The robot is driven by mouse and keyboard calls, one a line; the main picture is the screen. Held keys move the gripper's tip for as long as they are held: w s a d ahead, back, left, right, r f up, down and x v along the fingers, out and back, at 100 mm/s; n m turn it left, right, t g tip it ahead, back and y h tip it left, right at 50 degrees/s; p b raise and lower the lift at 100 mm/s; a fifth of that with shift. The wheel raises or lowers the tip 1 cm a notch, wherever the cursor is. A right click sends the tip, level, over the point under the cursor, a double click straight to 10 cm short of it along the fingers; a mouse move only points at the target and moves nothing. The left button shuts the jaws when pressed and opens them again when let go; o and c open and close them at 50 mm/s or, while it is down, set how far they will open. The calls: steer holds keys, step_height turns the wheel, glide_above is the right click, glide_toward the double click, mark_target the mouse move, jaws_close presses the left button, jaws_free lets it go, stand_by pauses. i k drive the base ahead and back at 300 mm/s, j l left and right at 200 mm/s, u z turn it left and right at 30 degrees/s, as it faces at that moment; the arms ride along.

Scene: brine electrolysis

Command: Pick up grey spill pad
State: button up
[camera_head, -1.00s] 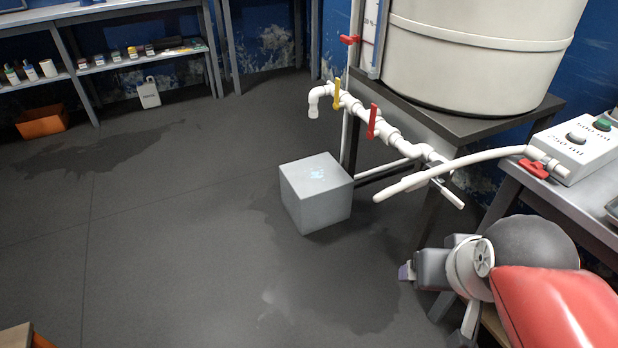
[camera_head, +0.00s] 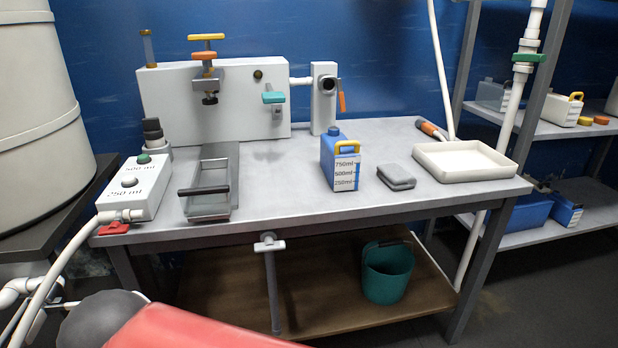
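The grey spill pad (camera_head: 396,177) is a small, folded-looking grey block lying flat on the metal workbench (camera_head: 290,200). It lies between the blue jug with a yellow handle (camera_head: 340,160) on its left and the white tray (camera_head: 465,163) on its right, apart from both. A red link of my arm crosses the bottom left of the picture, well away from the pad. My gripper is not in view.
A grey metal holder (camera_head: 210,185) and a white control box (camera_head: 135,188) stand on the bench's left. A white apparatus (camera_head: 215,103) stands behind. A green bucket (camera_head: 388,275) sits on the lower shelf. The bench front before the pad is clear.

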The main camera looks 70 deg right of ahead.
mark_target(396, 176)
steer(key=z, duration=0.95)
steer(key=l+z, duration=0.1)
steer(key=z, duration=1.85)
steer(key=i+l, duration=0.05)
steer(key=i, duration=0.05)
